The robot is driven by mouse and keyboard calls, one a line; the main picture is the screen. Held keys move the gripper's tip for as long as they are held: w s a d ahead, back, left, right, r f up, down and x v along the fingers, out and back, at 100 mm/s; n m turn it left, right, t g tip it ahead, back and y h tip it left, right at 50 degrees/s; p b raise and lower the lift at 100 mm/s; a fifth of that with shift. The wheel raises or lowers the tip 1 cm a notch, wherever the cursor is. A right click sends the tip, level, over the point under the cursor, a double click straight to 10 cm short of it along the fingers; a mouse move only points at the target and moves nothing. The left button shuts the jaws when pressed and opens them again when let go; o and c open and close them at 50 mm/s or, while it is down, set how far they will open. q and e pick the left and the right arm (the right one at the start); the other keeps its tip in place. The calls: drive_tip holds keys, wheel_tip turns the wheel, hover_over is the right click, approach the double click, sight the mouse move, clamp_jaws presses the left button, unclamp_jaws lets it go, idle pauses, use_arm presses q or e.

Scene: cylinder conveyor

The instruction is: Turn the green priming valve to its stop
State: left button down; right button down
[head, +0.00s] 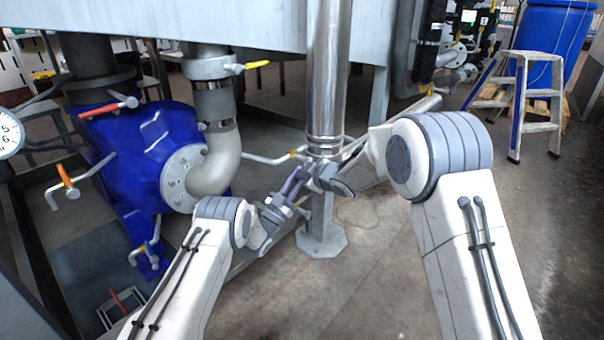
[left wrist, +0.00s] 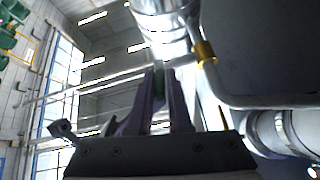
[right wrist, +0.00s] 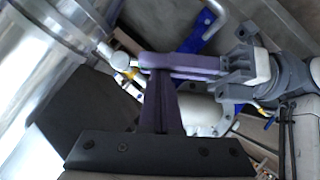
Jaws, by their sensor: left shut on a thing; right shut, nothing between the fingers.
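The green valve shows only as a small dark green patch (left wrist: 159,80) between my left fingers in the left wrist view, at the foot of a shiny steel pipe (head: 327,80). My left gripper (head: 301,176) is shut on it; its purple fingers reach up to the pipe's lower end. In the right wrist view the left fingers (right wrist: 185,65) end at a small round metal fitting (right wrist: 122,62), and the green part is hidden. My right gripper (right wrist: 160,90) is shut and empty, very close to the left fingers; I cannot tell whether they touch.
A blue pump body (head: 135,150) with orange and red-handled valves stands at left. A thin pipe with a yellow fitting (head: 298,153) runs beside the steel pipe. A grey floor stand (head: 320,236) is below.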

use_arm(q)
drive_tip(key=shift+a+r, duration=0.15)
drive_tip(key=shift+r, duration=0.05)
use_arm(e)
drive_tip(key=shift+w+d+f, duration=0.15)
drive_tip(key=shift+f, duration=0.2)
use_arm(q)
drive_tip(key=c, duration=0.8)
unclamp_jaws()
drive_tip(key=shift+a+f, duration=0.1)
drive_tip(key=shift+c, duration=0.2)
drive_tip(key=shift+a, duration=0.1)
use_arm(e)
drive_tip(key=shift+f, duration=0.1)
use_arm(q)
drive_tip(key=shift+d, duration=0.3)
